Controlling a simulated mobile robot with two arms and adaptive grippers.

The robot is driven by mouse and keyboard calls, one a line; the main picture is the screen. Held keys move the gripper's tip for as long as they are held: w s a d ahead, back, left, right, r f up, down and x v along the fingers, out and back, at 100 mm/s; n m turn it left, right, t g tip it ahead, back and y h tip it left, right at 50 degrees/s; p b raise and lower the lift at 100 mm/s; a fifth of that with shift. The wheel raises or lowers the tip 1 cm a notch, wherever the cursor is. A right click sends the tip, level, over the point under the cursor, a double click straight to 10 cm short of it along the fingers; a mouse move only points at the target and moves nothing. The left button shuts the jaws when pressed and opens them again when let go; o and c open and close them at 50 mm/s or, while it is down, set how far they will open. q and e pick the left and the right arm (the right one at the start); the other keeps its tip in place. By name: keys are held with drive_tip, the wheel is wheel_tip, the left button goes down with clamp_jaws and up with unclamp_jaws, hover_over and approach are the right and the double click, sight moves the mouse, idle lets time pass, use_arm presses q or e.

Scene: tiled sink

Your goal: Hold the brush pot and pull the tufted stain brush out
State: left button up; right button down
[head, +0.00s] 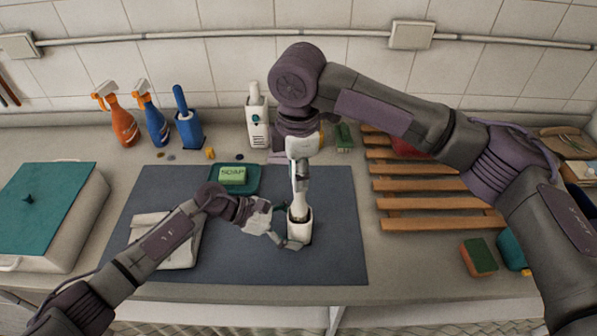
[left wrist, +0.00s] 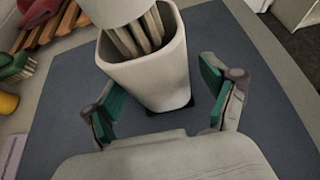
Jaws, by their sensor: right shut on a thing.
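The brush pot (head: 300,232) is a cream, open-topped holder standing on the dark mat. It also shows in the left wrist view (left wrist: 155,75). The tufted stain brush (head: 299,199) stands upright in the pot. In the left wrist view, its beige tufts (left wrist: 136,38) go down inside the pot under a pale head; their lower ends are hidden. My right gripper (head: 299,168) is above the pot, shut on the brush's upper part. My left gripper (head: 283,228) is low at the pot. In the left wrist view its green-padded fingers (left wrist: 162,95) are open on either side of the pot, with gaps showing.
A soap bar (head: 233,175) sits in a green dish on the mat (head: 335,265). A folded pale cloth (head: 185,250) lies at its left. Spray bottles (head: 122,122) and other brush holders stand behind. A wooden rack (head: 430,202) and a sponge (head: 478,257) are at right.

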use_arm(q)
drive_tip(key=v, duration=1.1)
drive_tip(key=shift+f, duration=0.1)
drive_tip(key=shift+a+r, duration=0.35)
drive_tip(key=shift+a, duration=0.05)
use_arm(e)
drive_tip(key=shift+r+p, duration=1.95)
drive_tip(key=shift+p, duration=0.6)
use_arm(q)
wheel_tip(320, 180, up, 5)
drive_tip(key=shift+f, duration=0.1)
use_arm(e)
drive_tip(key=shift+f, duration=0.15)
